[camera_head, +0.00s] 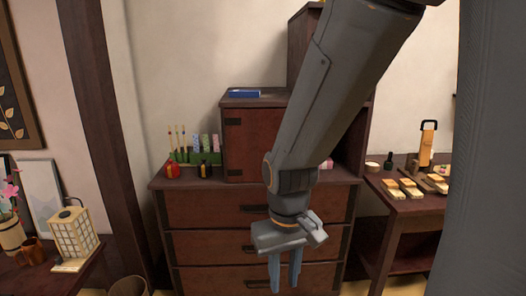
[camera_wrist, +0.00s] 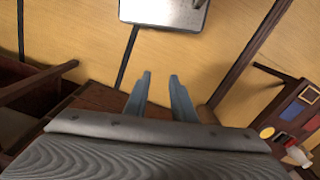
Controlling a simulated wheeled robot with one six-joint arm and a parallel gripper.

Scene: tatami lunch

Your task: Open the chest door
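The dark red-brown wooden chest (camera_head: 190,213) stands against the wall in the head view, with drawers below and a stepped cabinet on top. Its small cabinet door (camera_head: 240,138) has black metal hinges at the left and looks closed. My arm covers the right part of this door, so its handle side is hidden. My gripper (camera_head: 286,284) hangs down in front of the drawers, below the door and apart from it. In the wrist view my gripper (camera_wrist: 160,84) points at the floor, with its two fingers apart and nothing between them.
A blue box (camera_head: 244,93) lies on the cabinet. A red figure (camera_head: 172,170) and small colourful items stand on the chest's left top. A side table (camera_head: 405,204) with food boards is at the right. A lantern (camera_head: 74,234) stands at the left. In the wrist view, tatami floor (camera_wrist: 75,35) is open below.

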